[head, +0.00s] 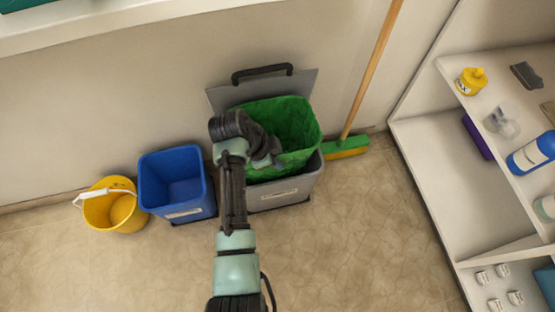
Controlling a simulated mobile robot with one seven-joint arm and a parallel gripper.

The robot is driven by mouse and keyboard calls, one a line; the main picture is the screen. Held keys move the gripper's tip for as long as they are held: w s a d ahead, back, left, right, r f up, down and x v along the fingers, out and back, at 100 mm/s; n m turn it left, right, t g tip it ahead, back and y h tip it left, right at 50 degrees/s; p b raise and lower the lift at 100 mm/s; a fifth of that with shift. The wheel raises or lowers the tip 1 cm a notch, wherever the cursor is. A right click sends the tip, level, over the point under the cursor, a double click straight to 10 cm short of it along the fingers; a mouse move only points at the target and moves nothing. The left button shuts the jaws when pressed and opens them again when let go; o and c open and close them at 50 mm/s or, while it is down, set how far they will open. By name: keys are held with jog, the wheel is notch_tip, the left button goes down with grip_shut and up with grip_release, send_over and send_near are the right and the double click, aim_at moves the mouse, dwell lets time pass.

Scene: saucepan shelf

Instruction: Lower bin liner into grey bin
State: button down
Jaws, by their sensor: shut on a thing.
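The grey bin (283,191) stands on the floor against the wall, with its lid (218,97) raised behind it. The green bin liner (297,127) is open at the top and sits partly inside the bin, its upper part standing above the bin's rim. My gripper (268,162) is at the left part of the liner and is shut on it. My wrist and arm cover the bin's left side, and the exact grip point is hard to make out.
A blue bin (177,181) and a yellow bucket (113,207) stand to the left. A broom (348,146) leans on the wall right of the grey bin. A white shelf (432,150) with bottles is at the right. The floor (360,240) in front is clear.

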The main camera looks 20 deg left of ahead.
aim_at(276, 170)
jog(key=shift+w+a+f+b, duration=0.2)
jog(key=shift+f+b, duration=0.85)
jog(key=shift+f, duration=0.35)
jog(key=shift+w+a+f+b, duration=0.1)
jog(key=shift+w+f+b, duration=0.15)
jog(key=shift+f+b, duration=1)
jog(key=shift+w+a+f+b, duration=0.1)
jog(key=shift+w+f+b, duration=0.1)
jog(key=shift+f+b, duration=1)
jog(key=shift+f+p, duration=0.3)
jog(key=shift+p, duration=0.05)
jog(key=c, duration=0.9)
grip_release()
jog(key=shift+s, duration=0.1)
jog(key=r+p, duration=0.2)
jog(key=p, duration=0.1)
jog(key=s+r+p, duration=0.1)
jog(key=r+p, duration=0.1)
jog(key=p, duration=0.1)
jog(key=d+r+p, duration=0.1)
jog(key=r+p, duration=0.1)
jog(key=r, duration=0.1)
jog(key=shift+s+p, duration=0.25)
jog(key=shift+p, duration=0.15)
